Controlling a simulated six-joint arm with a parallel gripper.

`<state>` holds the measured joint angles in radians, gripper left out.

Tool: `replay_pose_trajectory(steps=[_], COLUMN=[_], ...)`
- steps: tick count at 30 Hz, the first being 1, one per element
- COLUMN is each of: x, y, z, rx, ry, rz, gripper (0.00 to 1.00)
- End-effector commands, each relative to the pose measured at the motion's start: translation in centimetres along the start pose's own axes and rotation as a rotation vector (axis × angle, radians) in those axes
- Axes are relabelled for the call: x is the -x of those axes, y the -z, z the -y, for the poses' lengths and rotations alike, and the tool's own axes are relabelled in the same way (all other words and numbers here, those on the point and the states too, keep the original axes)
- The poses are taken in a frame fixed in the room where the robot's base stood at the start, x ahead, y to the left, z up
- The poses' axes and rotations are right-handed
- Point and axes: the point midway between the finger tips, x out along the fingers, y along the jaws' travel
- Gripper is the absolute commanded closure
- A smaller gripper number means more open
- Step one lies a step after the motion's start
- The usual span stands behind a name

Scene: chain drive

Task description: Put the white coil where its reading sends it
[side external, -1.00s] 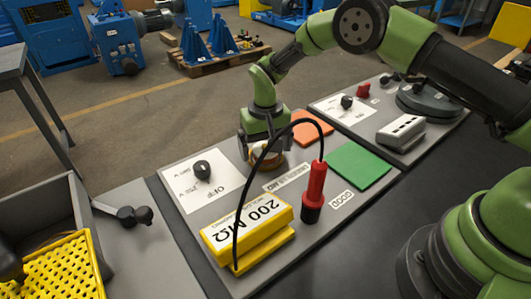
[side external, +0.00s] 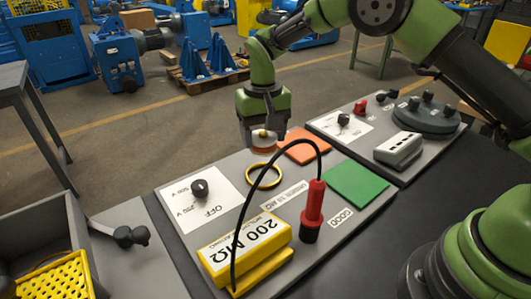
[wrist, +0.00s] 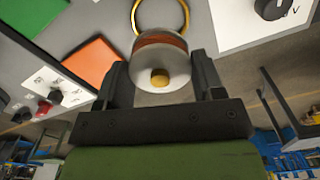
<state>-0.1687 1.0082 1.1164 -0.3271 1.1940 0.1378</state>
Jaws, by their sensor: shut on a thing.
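My gripper (side external: 264,130) is shut on the white coil (side external: 264,144), which has a copper-orange winding, and holds it above the yellow ring (side external: 263,176) on the grey panel. In the wrist view the coil (wrist: 161,62) sits between the two dark fingers, with a brass-coloured centre toward the camera. The yellow meter (side external: 245,247) reads 200 MΩ. A green pad (side external: 357,185) lies on the panel's right part, near a label reading GOOD. An orange pad (side external: 304,147) lies on the panel behind it, just right of the coil. The other panel label is hard to read.
A red probe (side external: 313,208) stands upright, its black cable arching to the meter. A selector knob (side external: 200,188) sits on a white plate at left. A yellow perforated tray (side external: 55,278) is at lower left.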

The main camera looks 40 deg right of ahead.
Motion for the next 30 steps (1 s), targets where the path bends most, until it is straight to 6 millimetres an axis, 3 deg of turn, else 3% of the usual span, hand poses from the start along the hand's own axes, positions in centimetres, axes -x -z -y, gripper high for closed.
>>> replay_pose_trajectory(steps=[6,10,14,21,25,30], x=[1.9,2.0,2.3,2.8,2.9,3.0], y=[0.1,0.0,-0.5,-3.9,-6.2,-8.3], z=[-0.1,-1.8,-5.4,-13.3,-16.2,-18.2], rx=[0.0,-0.01,-0.026,-0.063,-0.081,-0.094], ry=[0.0,-0.002,-0.004,-0.002,0.0,0.001], rz=[-0.002,0.001,0.002,0.001,-0.001,-0.002], gripper=[0.73,0.73,0.73,0.73,0.73,0.73])
